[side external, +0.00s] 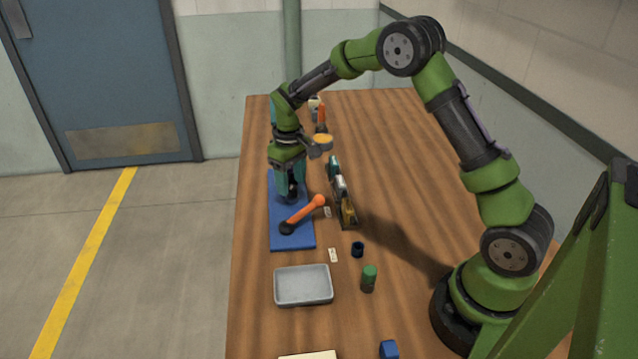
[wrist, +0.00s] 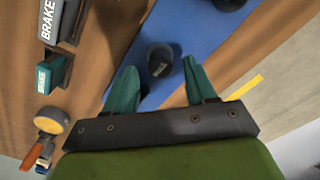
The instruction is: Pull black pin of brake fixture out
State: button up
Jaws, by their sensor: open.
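The black pin (wrist: 160,58), a short dark cylinder with a small marking on its top, stands on the blue mat (wrist: 195,25) in the wrist view. My gripper (wrist: 158,68) is open, and its two teal fingertips lie to the left and right of the pin in that picture. I cannot tell how far the tips are above it. In the side view my gripper (side external: 288,188) points down over the far part of the blue mat (side external: 270,232); the pin is mostly hidden between the fingers.
An orange-handled lever (side external: 305,213) with a black end lies on the mat nearer the camera. A row of blocks (side external: 347,213) stands right of the mat.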

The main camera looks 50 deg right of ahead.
jog(key=shift+f, duration=0.9)
jog(key=shift+c, duration=0.2)
grip_shut()
